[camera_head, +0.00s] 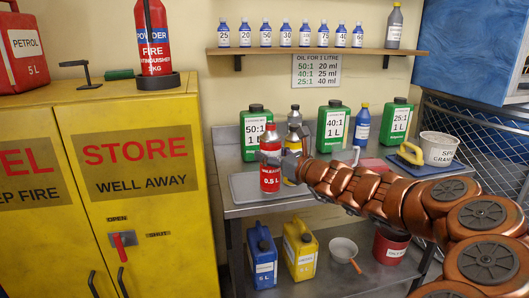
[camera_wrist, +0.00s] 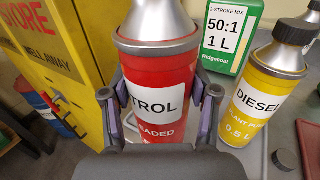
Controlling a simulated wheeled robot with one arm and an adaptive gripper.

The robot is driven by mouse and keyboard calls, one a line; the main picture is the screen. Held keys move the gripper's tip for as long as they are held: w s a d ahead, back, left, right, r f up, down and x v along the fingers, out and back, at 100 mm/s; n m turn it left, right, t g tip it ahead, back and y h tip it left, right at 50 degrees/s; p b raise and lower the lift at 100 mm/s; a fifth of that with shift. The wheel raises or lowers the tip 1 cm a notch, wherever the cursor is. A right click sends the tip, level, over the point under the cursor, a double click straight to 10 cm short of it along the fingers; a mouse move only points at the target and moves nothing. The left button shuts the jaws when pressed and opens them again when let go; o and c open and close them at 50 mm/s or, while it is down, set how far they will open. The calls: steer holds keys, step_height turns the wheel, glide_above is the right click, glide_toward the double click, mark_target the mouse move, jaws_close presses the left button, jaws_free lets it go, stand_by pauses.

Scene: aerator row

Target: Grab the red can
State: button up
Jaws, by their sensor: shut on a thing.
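The red can (camera_head: 270,178) is a bottle-shaped container with a silver shoulder and a white label reading "unleaded 0.5 L". It is upright at the left part of the metal bench. In the wrist view the red can (camera_wrist: 165,75) fills the middle, its label partly reading "TROL". My gripper (camera_wrist: 162,108) is shut on it, one finger on each side of the body. In the head view my gripper (camera_head: 282,165) reaches it from the right. The can's base is hidden in the wrist view, and I cannot tell whether it touches the bench.
A yellow diesel bottle (camera_wrist: 262,90) stands close to the right of the can. A green 50:1 container (camera_wrist: 228,38) is behind. The yellow cabinet (camera_head: 130,200) is to the left. A shelf (camera_head: 300,51) with small blue bottles hangs above the metal bench (camera_head: 235,212).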

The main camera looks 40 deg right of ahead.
mark_target(277, 156)
steer(key=shift+s+r, duration=0.2)
steer(key=shift+s, duration=1.65)
steer(key=shift+s, duration=0.1)
